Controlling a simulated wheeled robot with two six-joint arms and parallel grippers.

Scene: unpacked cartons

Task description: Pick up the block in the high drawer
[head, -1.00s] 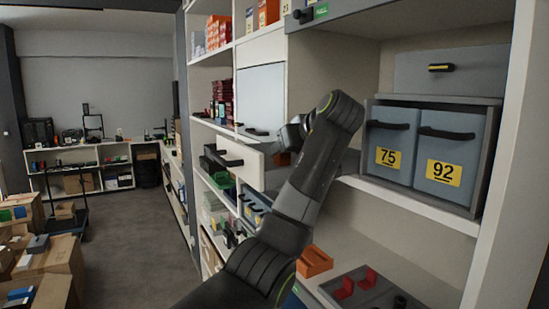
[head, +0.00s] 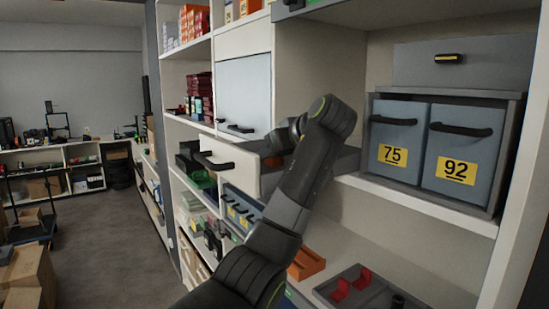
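A white-fronted drawer (head: 232,168) with a black handle is pulled out of the shelf unit, left of the arm. A small orange-brown patch (head: 272,161) shows at the drawer, beside my arm; I cannot tell whether it is the block. No block is clearly visible, and the drawer's inside is mostly hidden. My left arm rises from the bottom edge and bends over the drawer at its wrist. Its fingertips are hidden behind the arm or in the drawer, so their opening cannot be seen. My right gripper is not in view.
Grey bins marked 75 (head: 395,140) and 92 (head: 457,160) stand on the shelf at right. An orange bin (head: 306,263) and a grey tray with red pieces (head: 351,287) lie below. Cartons (head: 27,275) stand at left; the grey floor (head: 108,235) is open.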

